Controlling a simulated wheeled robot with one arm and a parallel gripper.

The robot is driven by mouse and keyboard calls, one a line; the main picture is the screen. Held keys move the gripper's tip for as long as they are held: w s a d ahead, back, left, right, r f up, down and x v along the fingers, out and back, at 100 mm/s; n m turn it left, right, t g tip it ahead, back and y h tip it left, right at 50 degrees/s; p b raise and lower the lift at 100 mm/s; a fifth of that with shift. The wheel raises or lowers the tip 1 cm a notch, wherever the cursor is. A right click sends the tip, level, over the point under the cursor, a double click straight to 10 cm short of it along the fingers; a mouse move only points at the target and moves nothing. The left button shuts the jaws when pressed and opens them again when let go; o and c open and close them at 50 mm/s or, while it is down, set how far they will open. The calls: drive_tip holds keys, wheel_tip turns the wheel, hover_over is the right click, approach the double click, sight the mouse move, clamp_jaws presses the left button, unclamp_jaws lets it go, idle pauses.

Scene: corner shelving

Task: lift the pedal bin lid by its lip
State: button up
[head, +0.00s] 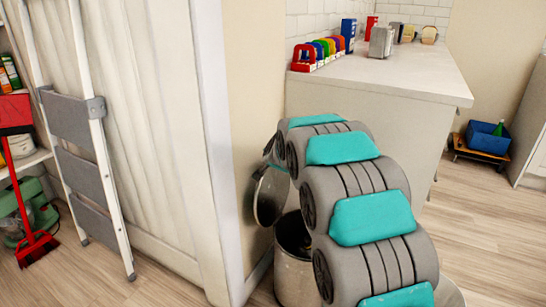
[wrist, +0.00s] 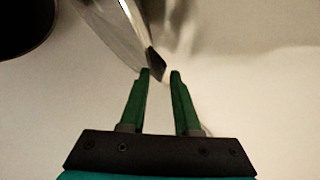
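The pedal bin (head: 295,275) is a metal cylinder on the floor beside the wall end, partly hidden by my arm. Its round lid (head: 271,195) is raised, standing steeply tilted above the bin's dark opening, near the wall. In the wrist view, the lid's shiny edge (wrist: 126,22) comes down from the top, with a dark lip (wrist: 156,62) just beyond my fingertips. My gripper (wrist: 160,74) has its two green fingers apart, with a clear gap and nothing between them. In the head view my gripper is mostly hidden by my arm near the lid's top.
A wall end (head: 250,130) stands close left of the bin. A white counter (head: 390,80) with coloured items stands behind my arm. A stepladder (head: 85,130) and red broom (head: 25,200) are at left.

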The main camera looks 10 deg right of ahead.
drive_tip(key=shift+d, duration=0.1)
idle(0.6)
drive_tip(key=b+v, duration=0.1)
drive_tip(key=v, duration=0.6)
drive_tip(key=shift+s+r, duration=0.2)
drive_tip(key=shift+s, duration=0.1)
drive_tip(key=s+f+n+g, duration=0.2)
drive_tip(key=s+n+g, duration=0.1)
drive_tip(key=s, duration=1.5)
drive_tip(key=s+f+n+g, duration=0.3)
drive_tip(key=s+g, duration=0.3)
drive_tip(key=s, duration=1.2)
drive_tip(key=s+f+n+g, duration=0.2)
drive_tip(key=s+n+g, duration=0.2)
drive_tip(key=s, duration=1.5)
drive_tip(key=shift+d+f+n+g+y, duration=0.3)
drive_tip(key=shift+f+n+g, duration=0.1)
drive_tip(key=shift+n, duration=0.3)
drive_tip(key=shift+w, duration=0.1)
